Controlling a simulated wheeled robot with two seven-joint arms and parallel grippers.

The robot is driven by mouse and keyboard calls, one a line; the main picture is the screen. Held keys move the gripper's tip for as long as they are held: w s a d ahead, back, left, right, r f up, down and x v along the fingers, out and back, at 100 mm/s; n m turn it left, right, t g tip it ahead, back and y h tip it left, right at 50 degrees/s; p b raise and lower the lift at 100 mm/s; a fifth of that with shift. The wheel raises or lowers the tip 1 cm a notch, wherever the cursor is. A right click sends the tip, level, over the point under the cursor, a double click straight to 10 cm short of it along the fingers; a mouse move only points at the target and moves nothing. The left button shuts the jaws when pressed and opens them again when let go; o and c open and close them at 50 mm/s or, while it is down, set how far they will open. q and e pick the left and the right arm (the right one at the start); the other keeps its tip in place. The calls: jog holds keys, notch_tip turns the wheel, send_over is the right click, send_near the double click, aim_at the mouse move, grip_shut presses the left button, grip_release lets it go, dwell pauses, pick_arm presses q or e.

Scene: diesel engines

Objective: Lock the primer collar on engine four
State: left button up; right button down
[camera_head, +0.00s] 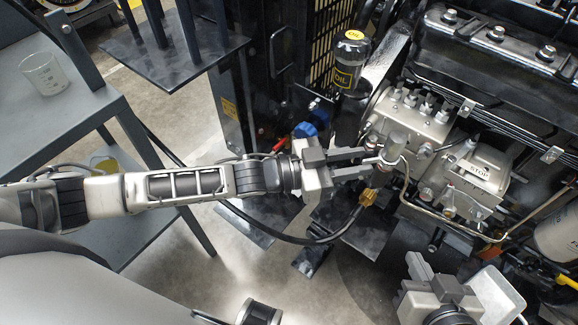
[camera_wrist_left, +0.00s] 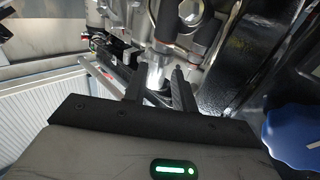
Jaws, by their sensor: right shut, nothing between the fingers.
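The hand primer (camera_head: 394,147), a small grey metal cylinder with a collar, stands on the side of the engine's fuel pump. My left gripper (camera_head: 368,162) reaches in from the left, level with it, with its fingers pointing at it. In the left wrist view, the two dark fingers (camera_wrist_left: 158,88) are apart, and a silver cylinder (camera_wrist_left: 156,72) shows between or just beyond their tips. I cannot tell whether they touch it, or how the collar is turned. My right gripper (camera_head: 436,282) is at the bottom right, away from the primer, shut and empty.
The engine block (camera_head: 490,60) fills the upper right. A black oil filter (camera_head: 350,62) stands behind my left gripper. A blue cap (camera_head: 304,130) is close to my left wrist. A black hose (camera_head: 300,238) with a brass fitting (camera_head: 368,198) runs below.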

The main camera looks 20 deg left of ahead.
pick_arm(q)
jog(key=v, duration=1.5)
jog(key=shift+d, duration=0.15)
